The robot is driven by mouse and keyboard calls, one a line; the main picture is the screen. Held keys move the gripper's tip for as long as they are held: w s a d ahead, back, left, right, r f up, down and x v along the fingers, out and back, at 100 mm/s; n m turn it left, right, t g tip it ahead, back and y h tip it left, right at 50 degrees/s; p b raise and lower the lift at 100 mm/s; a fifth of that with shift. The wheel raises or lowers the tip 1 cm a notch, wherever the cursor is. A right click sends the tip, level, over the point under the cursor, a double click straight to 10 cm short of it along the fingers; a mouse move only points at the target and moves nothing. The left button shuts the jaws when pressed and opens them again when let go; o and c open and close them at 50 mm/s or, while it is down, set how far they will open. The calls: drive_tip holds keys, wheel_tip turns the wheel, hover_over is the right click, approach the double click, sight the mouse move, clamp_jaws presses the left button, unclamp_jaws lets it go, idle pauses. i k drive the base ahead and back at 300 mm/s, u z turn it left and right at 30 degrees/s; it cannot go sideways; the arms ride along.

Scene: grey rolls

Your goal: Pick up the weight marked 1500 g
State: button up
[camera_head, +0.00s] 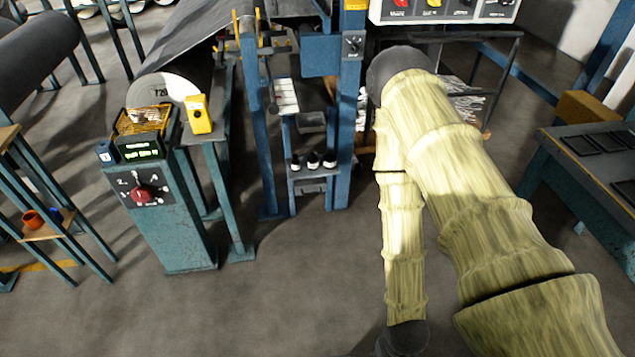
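Three small dark objects with pale marks stand in a row on a small shelf (308,173) of the blue frame, near the middle of the view. They are the left one (296,164), the middle one (313,161) and the right one (329,160). They may be weights, but their markings are too small to read, so I cannot tell whether one is 1500 g. My arm, in a pale yellow cover, fills the right middle, to the right of the shelf. My gripper's fingers are not visible.
A teal pedestal (168,225) with a red knob, a wire basket (145,117) and a yellow device (198,115) stand at the left. A large grey roll (178,75) lies behind. A dark-topped table (590,155) is at the right. The floor (290,285) in front is clear.

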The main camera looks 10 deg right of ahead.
sight(329, 157)
drive_tip(key=k, duration=0.7)
drive_tip(key=z, duration=0.85)
drive_tip(key=i, duration=1.45)
drive_tip(key=u, duration=0.85)
